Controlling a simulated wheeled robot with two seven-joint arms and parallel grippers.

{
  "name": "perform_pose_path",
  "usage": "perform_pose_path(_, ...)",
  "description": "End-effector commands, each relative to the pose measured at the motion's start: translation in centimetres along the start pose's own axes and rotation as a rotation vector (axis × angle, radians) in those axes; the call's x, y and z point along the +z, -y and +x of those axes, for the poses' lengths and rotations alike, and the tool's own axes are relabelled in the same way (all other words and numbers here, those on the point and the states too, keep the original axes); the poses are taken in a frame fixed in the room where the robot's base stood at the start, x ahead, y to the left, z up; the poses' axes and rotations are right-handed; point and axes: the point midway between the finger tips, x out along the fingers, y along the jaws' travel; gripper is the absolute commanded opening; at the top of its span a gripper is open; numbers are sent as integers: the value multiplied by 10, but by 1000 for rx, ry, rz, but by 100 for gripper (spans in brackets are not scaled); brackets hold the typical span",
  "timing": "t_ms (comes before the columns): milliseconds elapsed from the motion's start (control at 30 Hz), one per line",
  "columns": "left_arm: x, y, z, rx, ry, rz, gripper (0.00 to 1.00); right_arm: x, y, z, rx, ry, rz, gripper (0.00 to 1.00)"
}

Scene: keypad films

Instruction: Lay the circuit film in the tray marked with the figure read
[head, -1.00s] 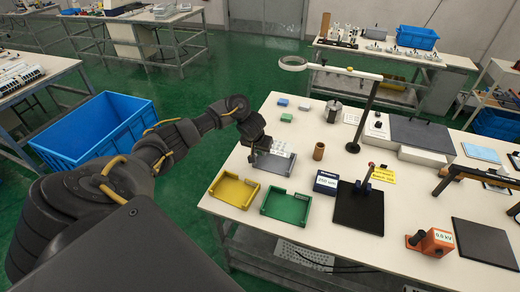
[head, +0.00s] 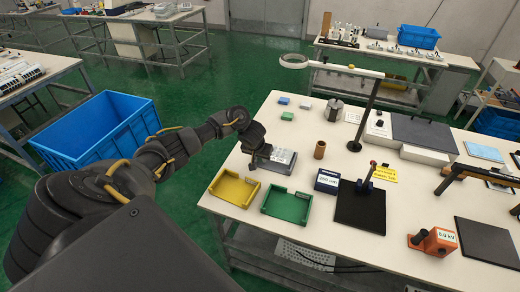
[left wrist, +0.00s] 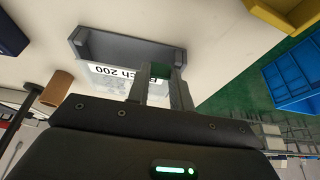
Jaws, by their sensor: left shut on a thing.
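My left gripper (head: 260,150) is shut on the pale circuit film (head: 285,156), over the grey tray at the back of the tray group. In the left wrist view, the shut fingers (left wrist: 162,72) reach to the near side of the grey tray (left wrist: 135,48). The white film (left wrist: 100,77) shows beside them, with dark lettering that seems to end in "200". Whether the film rests on the tray floor cannot be told. A yellow tray (head: 234,188) and a green tray (head: 287,206) stand in front, both empty. My right gripper is not in view.
A dark blue display box (head: 327,182), a brown cylinder (head: 320,149) and a black stand (head: 360,208) are right of the trays. A yellow card (head: 384,174) lies behind the stand. A magnifier lamp (head: 295,61) overhangs the table. A blue crate (head: 105,130) stands on the floor at left.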

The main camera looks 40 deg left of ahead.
Motion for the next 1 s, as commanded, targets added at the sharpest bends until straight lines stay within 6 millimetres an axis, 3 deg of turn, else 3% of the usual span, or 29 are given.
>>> perform_pose_path(100,6,0,14,0,1,-1,0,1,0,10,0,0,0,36)
perform_pose_path(400,14,-1,32,1,1,0,0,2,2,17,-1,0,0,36)
perform_pose_path(1000,22,-2,40,1,15,6,0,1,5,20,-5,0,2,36)
